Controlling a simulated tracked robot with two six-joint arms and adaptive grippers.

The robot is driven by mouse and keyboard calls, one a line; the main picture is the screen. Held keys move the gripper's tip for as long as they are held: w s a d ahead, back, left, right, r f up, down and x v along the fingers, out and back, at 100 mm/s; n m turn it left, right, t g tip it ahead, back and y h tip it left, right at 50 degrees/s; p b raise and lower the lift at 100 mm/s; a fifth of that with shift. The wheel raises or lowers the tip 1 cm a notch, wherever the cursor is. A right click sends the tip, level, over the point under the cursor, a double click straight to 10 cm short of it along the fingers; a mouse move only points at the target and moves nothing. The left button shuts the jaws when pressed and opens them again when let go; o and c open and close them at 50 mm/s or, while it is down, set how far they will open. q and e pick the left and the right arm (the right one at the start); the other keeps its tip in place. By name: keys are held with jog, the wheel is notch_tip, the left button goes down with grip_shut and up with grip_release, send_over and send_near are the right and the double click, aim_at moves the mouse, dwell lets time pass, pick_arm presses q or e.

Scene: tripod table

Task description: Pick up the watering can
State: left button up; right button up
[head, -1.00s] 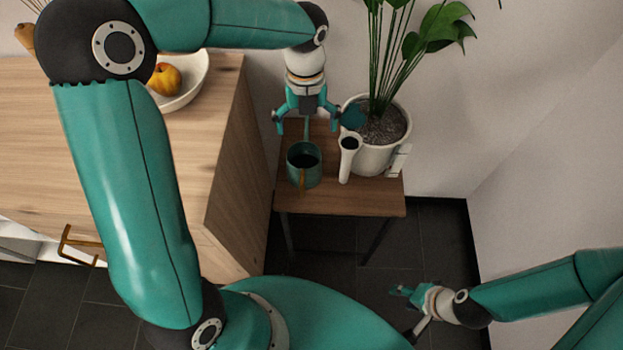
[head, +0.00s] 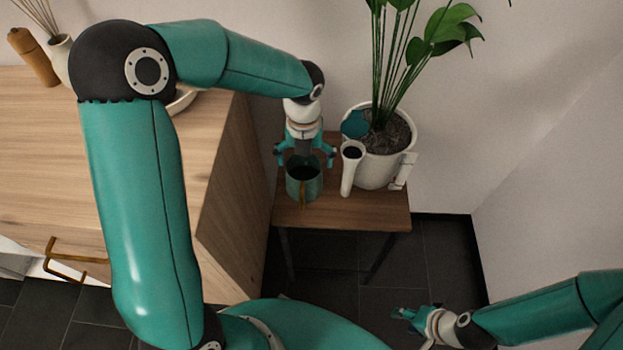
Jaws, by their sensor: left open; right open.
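The watering can (head: 304,188) is a dark green, open-topped vessel with a brass-coloured part on its front side. It stands upright near the left edge of the small wooden table (head: 365,217). My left gripper (head: 305,161) is open, pointing down, with its fingers spread at the can's far rim. Whether the fingers touch the can I cannot tell. The gripper hides the can's far side. My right gripper (head: 403,313) is open and empty, low at the right, well away from the table.
A white tube-like object (head: 350,168) stands between pot and can. A wooden cabinet (head: 233,195) rises close to the table's left. The table's front right is bare.

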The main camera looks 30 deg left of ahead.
pick_arm(q)
notch_tip(320, 180, down, 5)
jog(key=shift+w+a+f+b, duration=0.1)
jog(key=shift+a+b, duration=0.05)
jog(key=shift+b, duration=0.35)
jog(key=c, duration=1.2)
jog(key=shift+c, duration=0.6)
